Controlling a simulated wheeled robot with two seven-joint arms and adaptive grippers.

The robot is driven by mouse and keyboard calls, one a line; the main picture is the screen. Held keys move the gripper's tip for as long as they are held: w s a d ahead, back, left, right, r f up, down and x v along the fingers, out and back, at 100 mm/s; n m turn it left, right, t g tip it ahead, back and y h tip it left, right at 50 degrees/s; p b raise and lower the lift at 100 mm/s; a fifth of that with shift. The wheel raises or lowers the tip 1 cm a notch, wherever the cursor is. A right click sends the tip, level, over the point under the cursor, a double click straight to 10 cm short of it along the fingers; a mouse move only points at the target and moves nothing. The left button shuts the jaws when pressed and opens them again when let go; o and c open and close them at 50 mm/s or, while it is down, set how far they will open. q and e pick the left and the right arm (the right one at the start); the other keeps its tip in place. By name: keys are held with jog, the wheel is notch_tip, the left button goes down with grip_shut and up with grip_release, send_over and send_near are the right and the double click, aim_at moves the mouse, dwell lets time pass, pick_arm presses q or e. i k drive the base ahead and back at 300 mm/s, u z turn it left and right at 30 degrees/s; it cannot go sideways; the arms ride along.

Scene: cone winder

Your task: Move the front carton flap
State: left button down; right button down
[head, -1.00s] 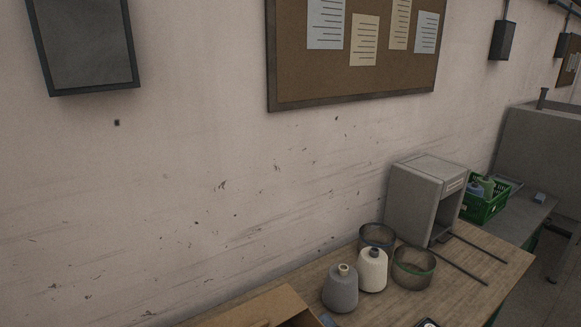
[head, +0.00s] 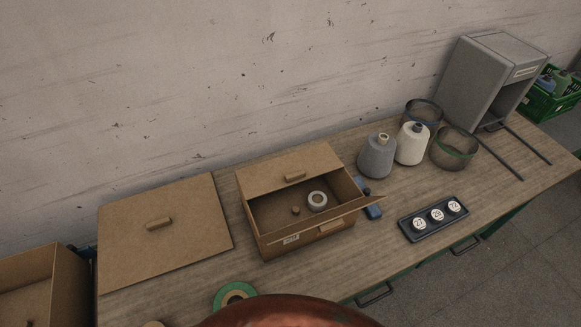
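The open carton (head: 276,246) stands on the table at the middle of the head view. Its front flap (head: 350,210) is on the near side, with a small block handle (head: 331,226) on it; it appears tilted outward, but its exact angle is hard to tell. The back flap (head: 262,178) leans up and back at the rear, with its own block handle (head: 294,177). Neither of my grippers is in view.
A flat brown panel (head: 190,250) with a handle lies left of the carton. Grey (head: 377,158) and white (head: 411,145) cones, wire baskets (head: 453,148) and a numbered black tray (head: 434,230) stand to the right. A green ring (head: 228,293) lies in front. Bare table (head: 500,190) shows at right.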

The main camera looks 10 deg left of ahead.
aim_at(332, 219)
jog(key=u, duration=0.35)
jog(key=k, duration=1.15)
jog(key=z, duration=0.2)
